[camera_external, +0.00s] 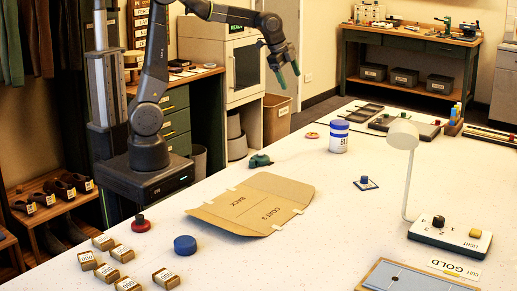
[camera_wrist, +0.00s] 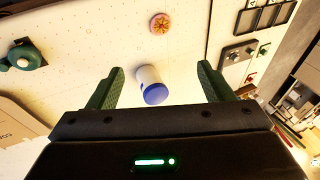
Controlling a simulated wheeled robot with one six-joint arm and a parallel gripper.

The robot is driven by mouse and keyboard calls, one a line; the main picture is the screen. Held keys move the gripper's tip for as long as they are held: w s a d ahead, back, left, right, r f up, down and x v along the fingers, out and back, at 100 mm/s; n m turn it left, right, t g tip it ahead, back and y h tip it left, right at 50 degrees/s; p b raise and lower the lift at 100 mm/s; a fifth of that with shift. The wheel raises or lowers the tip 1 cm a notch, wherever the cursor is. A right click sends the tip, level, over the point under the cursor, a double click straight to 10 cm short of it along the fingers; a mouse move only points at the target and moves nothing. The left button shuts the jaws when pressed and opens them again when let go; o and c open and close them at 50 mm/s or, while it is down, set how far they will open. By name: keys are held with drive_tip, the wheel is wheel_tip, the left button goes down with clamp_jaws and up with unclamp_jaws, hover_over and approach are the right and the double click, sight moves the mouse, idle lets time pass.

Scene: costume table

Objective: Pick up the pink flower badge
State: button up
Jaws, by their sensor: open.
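The pink flower badge (camera_external: 312,135) is a small flat round piece lying on the white table, to the left of a white and blue jar. In the wrist view the badge (camera_wrist: 160,23) shows near the top edge, pink with an orange tint. My gripper (camera_external: 288,79) is high above the table with its green fingers spread and nothing between them. In the wrist view my gripper (camera_wrist: 160,70) frames the jar, and the badge lies beyond the fingertips.
The white and blue jar (camera_external: 339,137) stands close to the badge and is the nearest tall thing. A green object (camera_external: 260,160) lies to the left. A brown card pattern (camera_external: 222,209) lies nearer. A white lamp (camera_external: 402,135) stands at right.

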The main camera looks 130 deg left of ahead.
sight(312, 133)
drive_tip(key=a+f+h+b, duration=0.3)
drive_tip(key=a+f+h, duration=0.1)
drive_tip(key=a+f, duration=0.45)
drive_tip(key=shift+t, duration=0.4)
drive_tip(key=x, duration=0.4)
drive_tip(key=p+x, duration=0.1)
drive_tip(key=x, duration=0.4)
drive_tip(key=p+x, duration=0.1)
drive_tip(key=x, duration=0.3)
drive_tip(key=shift+w+a+f, duration=0.1)
drive_tip(key=shift+w+a, duration=0.05)
drive_tip(key=shift+w, duration=0.3)
drive_tip(key=c, duration=1)
drive_tip(key=shift+c, duration=0.2)
